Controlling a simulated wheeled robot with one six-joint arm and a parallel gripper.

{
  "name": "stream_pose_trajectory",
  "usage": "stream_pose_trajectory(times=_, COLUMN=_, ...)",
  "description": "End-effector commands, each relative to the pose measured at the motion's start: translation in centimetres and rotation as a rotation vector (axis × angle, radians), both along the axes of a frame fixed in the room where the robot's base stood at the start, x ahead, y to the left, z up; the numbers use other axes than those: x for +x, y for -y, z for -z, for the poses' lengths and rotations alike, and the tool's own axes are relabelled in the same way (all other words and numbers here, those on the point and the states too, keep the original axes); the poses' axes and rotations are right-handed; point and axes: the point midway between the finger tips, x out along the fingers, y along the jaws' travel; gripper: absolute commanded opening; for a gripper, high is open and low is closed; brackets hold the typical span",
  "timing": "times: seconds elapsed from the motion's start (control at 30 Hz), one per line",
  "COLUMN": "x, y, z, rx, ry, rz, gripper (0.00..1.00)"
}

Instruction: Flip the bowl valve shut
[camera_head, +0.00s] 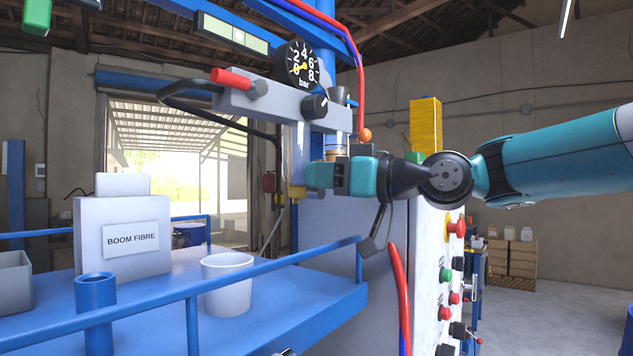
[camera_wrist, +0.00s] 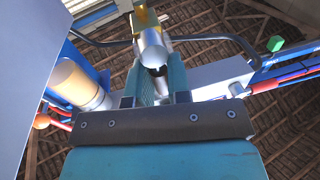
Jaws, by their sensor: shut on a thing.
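My gripper (camera_head: 314,178) is in the middle of the head view, its teal fingers pointing left below the grey gauge block. In the wrist view, my gripper (camera_wrist: 162,78) is shut with a silver metal piece between its fingers. That piece ends in brass and appears to be part of the bowl valve (camera_wrist: 152,45). In the head view, only a small brass-yellow bit of the valve (camera_head: 297,192) shows at the fingertips. The fingers hide the rest, so I cannot tell the angle of its handle.
A pressure gauge (camera_head: 301,64), a black knob (camera_head: 315,106) and a red-handled lever (camera_head: 232,79) sit just above my gripper. Hoses hang nearby.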

Motion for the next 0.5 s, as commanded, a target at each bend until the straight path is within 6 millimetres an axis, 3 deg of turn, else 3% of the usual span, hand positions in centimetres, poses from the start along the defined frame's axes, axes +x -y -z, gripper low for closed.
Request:
stream_pose_trajectory(times=0.2, x=0.13, y=0.13, z=-0.10, rx=0.002, ry=0.000, rz=0.005, gripper=0.00)
stream_pose_trajectory(times=0.23, x=0.13, y=0.13, z=-0.10, rx=0.002, ry=0.000, rz=0.005, gripper=0.22)
stream_pose_trajectory(times=0.3, x=0.12, y=0.11, z=-0.11, rx=0.002, ry=0.001, rz=0.005, gripper=0.38)
stream_pose_trajectory(times=0.33, x=0.11, y=0.10, z=-0.10, rx=0.002, ry=0.001, rz=0.004, gripper=0.43)
stream_pose_trajectory(times=0.5, x=0.06, y=0.04, z=-0.07, rx=0.001, ry=0.000, rz=0.002, gripper=0.43)
